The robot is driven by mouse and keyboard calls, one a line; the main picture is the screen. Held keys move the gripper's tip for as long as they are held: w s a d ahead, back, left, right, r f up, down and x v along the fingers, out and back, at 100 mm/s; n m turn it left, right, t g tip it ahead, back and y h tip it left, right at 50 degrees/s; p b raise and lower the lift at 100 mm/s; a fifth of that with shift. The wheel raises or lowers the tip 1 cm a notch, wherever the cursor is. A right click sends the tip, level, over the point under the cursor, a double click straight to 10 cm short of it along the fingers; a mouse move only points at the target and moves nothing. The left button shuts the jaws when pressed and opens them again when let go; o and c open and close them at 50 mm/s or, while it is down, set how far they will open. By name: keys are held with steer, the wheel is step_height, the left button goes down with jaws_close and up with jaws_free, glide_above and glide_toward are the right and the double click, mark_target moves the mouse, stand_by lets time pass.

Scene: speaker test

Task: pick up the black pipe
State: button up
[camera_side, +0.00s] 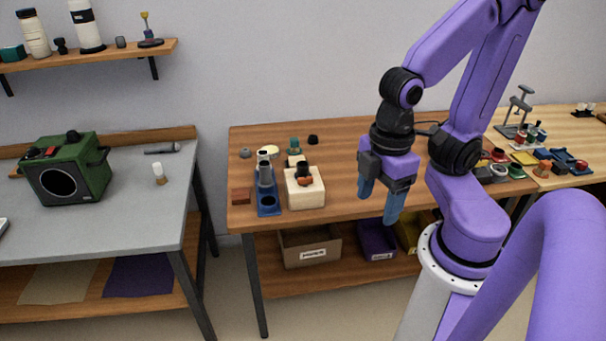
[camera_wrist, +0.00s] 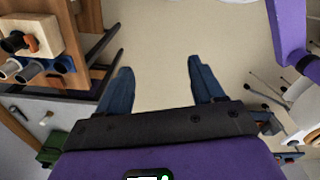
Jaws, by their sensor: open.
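A short black pipe-like piece (camera_side: 302,167) with an orange-brown part under it sits on a cream block (camera_side: 306,192) on the wooden table; I cannot tell for certain that it is the black pipe. It also shows at the upper left of the wrist view (camera_wrist: 16,42). My gripper (camera_side: 381,197) is open and empty, pointing down, to the right of the block and near the table's front edge. In the wrist view its two blue fingers (camera_wrist: 160,68) stand apart with only bare floor between them.
A blue holder (camera_side: 269,210) with upright grey and pale tubes stands just left of the block. A small black cylinder (camera_side: 313,139) stands behind. A dark rod (camera_side: 162,149) lies on the grey bench (camera_side: 120,225) beside a green box (camera_side: 88,160). The table's middle is clear.

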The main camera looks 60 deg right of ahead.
steer(key=w+m, duration=0.7)
steer(key=w, duration=0.4)
steer(key=m, duration=1.8)
glide_above(303, 163)
steer(key=s, duration=0.1)
steer(key=f, duration=0.2)
step_height(303, 163, down, 11)
steer(key=shift+a, duration=0.15)
steer(key=shift+w+f, duration=0.25)
steer(key=shift+f, duration=1.1)
steer(key=shift+w+f, duration=0.2)
steer(key=shift+f, duration=1.15)
